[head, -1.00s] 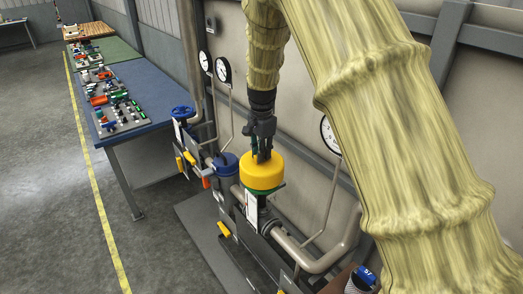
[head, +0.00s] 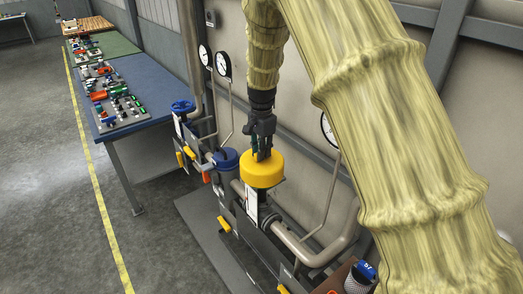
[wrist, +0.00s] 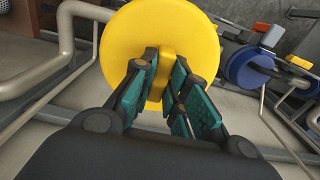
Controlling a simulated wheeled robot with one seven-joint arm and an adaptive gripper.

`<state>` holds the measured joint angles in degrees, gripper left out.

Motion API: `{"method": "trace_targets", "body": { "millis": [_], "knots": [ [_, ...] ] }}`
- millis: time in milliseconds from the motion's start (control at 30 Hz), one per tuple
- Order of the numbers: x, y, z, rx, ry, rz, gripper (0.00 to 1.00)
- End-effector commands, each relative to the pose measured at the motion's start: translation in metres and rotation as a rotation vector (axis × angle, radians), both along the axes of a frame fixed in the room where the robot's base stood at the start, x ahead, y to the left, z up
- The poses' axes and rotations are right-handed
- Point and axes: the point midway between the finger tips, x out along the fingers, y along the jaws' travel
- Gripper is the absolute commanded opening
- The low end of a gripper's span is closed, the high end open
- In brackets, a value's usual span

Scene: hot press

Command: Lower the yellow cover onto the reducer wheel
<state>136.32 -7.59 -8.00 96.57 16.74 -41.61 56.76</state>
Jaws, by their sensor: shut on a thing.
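The yellow cover (head: 262,171) is a round, flat-topped cap over the valve on the pipe in the middle of the head view. In the wrist view the yellow cover (wrist: 127,47) fills the top centre, with a raised bar across it. My gripper (head: 262,152) points down from above and is shut on that bar; its teal pads (wrist: 164,88) lie on both sides of the bar. The reducer wheel is hidden under the cover, so I cannot tell whether the cover rests fully on it.
A blue wheel or cap (head: 225,159) stands close to the left on the same pipework, and another blue handwheel (head: 183,107) is farther back. Pressure gauges (head: 223,64) and bent pipes (head: 320,255) line the wall. A blue-topped table (head: 155,95) holds several parts.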

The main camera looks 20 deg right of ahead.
Motion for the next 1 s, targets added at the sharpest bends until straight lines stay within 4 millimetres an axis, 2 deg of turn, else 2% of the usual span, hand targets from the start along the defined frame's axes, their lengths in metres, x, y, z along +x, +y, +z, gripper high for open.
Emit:
{"method": "trace_targets", "body": {
  "millis": [600, 900, 933, 1000],
  "knots": [
    [0.000, 0.000, -0.023, 0.000, 0.000, 0.000, 0.00],
    [0.000, 0.000, -0.024, 0.000, 0.000, 0.000, 0.00],
    [0.000, 0.000, -0.024, 0.000, 0.000, 0.000, 0.21],
    [0.000, 0.000, -0.024, 0.000, 0.000, 0.000, 0.34]
  ]
}}
